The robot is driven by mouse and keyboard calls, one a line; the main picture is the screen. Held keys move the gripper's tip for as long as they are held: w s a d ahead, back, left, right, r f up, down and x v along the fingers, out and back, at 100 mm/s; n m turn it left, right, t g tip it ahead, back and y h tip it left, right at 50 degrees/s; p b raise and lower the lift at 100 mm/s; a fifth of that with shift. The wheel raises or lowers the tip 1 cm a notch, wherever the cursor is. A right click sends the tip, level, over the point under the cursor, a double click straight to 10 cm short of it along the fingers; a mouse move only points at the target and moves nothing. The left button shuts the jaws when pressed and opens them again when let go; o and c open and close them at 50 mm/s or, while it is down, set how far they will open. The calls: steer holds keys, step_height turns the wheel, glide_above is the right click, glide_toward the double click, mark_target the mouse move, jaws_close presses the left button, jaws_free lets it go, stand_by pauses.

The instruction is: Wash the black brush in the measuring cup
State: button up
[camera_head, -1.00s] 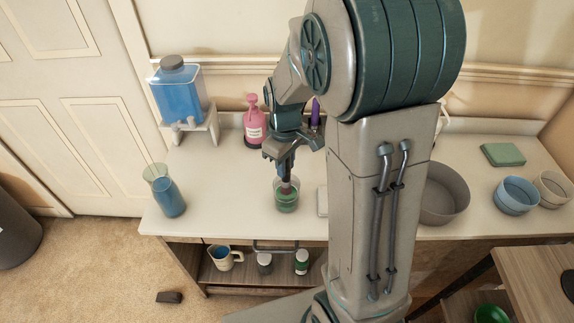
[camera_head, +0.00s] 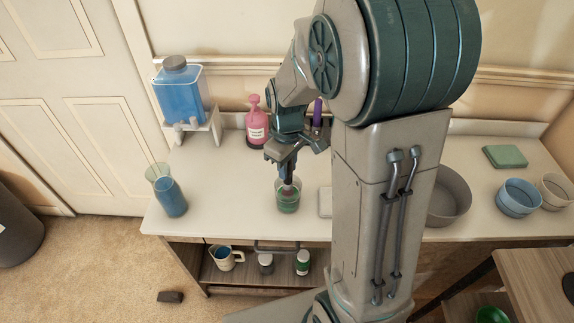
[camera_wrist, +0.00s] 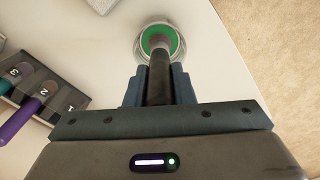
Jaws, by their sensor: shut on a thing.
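My gripper (camera_head: 287,163) is shut on the black brush (camera_head: 288,183) and points down above the counter. The brush's black handle (camera_wrist: 159,78) runs between my two fingers in the wrist view. Its lower end reaches into a clear cup of green liquid (camera_head: 287,203), also seen in the wrist view (camera_wrist: 153,30). The brush tip is partly hidden by the cup, and I cannot tell if it touches the bottom. A tall clear vessel of blue liquid (camera_head: 171,197) stands at the counter's left end. A jug with blue liquid (camera_head: 224,259) is on the lower shelf.
A numbered rack (camera_wrist: 37,86) with coloured handles stands beside my gripper. A pink pump bottle (camera_head: 257,128) and a blue-filled dispenser (camera_head: 179,93) are at the back. Bowls (camera_head: 517,199) and a green block (camera_head: 505,156) are at the right. Counter between vessel and cup is clear.

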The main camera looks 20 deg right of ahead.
steer(key=shift+r+p, duration=3.1)
steer(key=shift+r, duration=1.25)
steer(key=shift+r+p, duration=1.15)
steer(key=shift+r, duration=0.45)
steer(key=shift+f, duration=0.1)
steer(key=shift+r+p, duration=0.3)
steer(key=shift+p, duration=2.15)
steer(key=p, duration=0.3)
steer(key=shift+f, duration=0.25)
steer(key=shift+f, duration=0.25)
steer(key=shift+f+b, duration=4.5)
steer(key=shift+f, duration=1.35)
